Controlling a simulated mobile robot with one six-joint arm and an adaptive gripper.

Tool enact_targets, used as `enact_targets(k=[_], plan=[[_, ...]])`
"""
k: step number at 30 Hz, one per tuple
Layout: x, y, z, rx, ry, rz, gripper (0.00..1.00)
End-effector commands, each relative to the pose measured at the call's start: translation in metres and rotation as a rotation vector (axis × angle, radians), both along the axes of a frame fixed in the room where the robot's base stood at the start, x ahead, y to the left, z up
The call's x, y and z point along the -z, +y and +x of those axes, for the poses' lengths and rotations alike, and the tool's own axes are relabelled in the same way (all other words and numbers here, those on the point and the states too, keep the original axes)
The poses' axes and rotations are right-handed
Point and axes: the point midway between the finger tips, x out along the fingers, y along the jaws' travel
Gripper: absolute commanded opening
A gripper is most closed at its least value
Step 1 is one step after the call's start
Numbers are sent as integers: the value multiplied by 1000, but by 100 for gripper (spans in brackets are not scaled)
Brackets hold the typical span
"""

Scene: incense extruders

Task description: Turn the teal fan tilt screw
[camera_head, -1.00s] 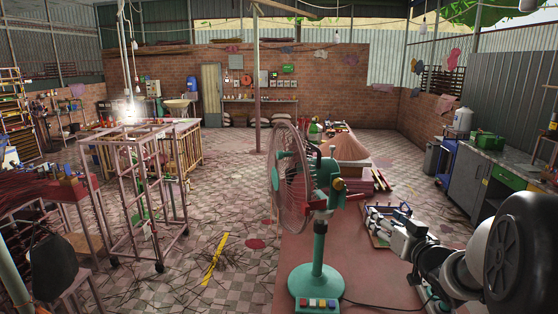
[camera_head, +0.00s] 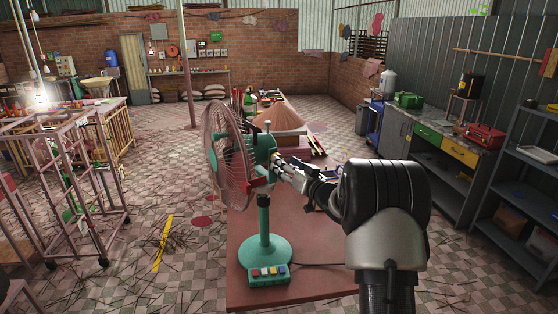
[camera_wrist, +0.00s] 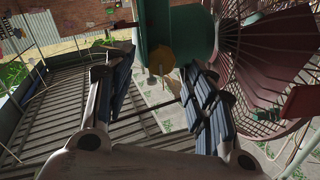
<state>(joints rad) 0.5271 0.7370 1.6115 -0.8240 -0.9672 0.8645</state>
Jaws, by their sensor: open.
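The teal fan (camera_head: 264,225) with a dark red round grille stands upright on the reddish table, and its teal motor housing also shows in the wrist view (camera_wrist: 190,35). In the wrist view a yellow round knob (camera_wrist: 160,60), which looks like the tilt screw, sits at the housing's lower edge. My gripper (camera_wrist: 158,73) is open, with a blue-black padded finger on each side of the knob. I cannot tell whether either finger touches it. In the head view my gripper (camera_head: 277,163) reaches the fan's neck from the right and hides the knob.
The fan's base has coloured buttons (camera_head: 268,271) and a dark cable runs right from it. A brown cone-shaped heap (camera_head: 283,118) stands behind the fan on the table (camera_head: 300,220). A red part (camera_wrist: 303,102) is right of my fingers. A grey shelf (camera_head: 510,225) stands far right.

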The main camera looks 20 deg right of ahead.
Motion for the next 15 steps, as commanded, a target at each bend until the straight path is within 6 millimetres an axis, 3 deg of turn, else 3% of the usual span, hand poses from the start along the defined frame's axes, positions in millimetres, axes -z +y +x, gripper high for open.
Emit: enact_targets(k=[6, 15], plan=[[0, 5, 33, -2, -1, 0, 50], [0, 5, 43, 0, 0, 0, 50]])
